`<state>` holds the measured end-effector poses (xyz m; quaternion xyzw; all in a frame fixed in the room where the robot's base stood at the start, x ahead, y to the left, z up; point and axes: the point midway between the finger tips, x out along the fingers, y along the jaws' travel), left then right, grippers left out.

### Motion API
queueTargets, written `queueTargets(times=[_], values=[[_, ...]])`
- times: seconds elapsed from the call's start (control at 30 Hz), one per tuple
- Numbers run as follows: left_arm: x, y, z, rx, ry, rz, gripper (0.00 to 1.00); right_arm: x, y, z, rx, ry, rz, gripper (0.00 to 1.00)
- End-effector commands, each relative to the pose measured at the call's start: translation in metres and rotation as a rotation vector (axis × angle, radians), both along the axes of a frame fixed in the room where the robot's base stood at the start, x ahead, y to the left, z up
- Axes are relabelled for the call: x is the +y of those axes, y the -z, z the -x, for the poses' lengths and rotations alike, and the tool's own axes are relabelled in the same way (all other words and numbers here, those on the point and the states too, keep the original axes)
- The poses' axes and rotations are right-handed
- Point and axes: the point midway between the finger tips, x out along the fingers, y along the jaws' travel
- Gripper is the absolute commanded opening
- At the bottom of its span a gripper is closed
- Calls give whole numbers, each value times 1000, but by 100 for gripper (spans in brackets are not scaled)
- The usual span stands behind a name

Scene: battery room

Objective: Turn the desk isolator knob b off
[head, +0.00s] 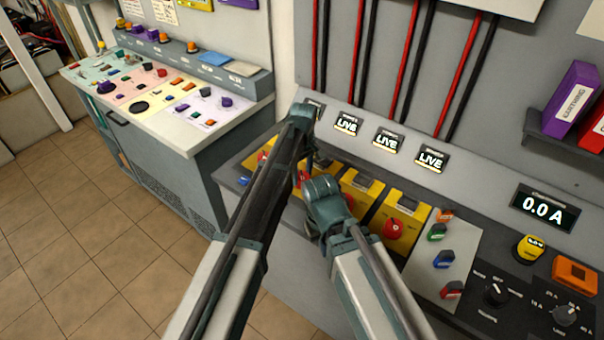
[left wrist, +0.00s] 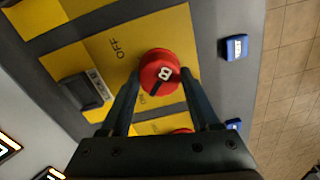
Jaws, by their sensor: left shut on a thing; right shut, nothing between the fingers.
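Knob b is a red round knob (left wrist: 158,66) marked "B" on a yellow plate (left wrist: 105,42) in the left wrist view. OFF is printed on the plate beside it, and another small label is partly covered near the knob. My left gripper (left wrist: 161,78) has one finger on each side of the knob and is shut on it. In the head view my left gripper (head: 302,160) is over the yellow row, and its fingers are largely hidden by my arm. My right gripper (head: 326,215) is shut and empty, close beside it, above the desk's front part.
Other red knobs (head: 393,229) sit on yellow plates to the right. Displays reading LIVE (head: 388,141) stand behind; the leftmost is partly covered by my left arm. A switch panel (head: 440,255) and a 0.0 A meter (head: 545,208) are farther right. Tiled floor (head: 90,240) is clear at left.

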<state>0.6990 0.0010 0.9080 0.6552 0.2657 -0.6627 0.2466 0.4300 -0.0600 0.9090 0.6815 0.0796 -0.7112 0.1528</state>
Motion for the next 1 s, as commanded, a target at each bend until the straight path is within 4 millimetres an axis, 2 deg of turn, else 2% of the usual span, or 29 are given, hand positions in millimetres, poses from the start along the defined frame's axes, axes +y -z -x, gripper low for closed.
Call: queueTargets(times=[0.37,1.0], values=[[0,0,0,-1,174,-1,7,0,0,0,0,0,0,0],[-1,0,1,0,776,-1,7,0,0,0,0,0,0,0]])
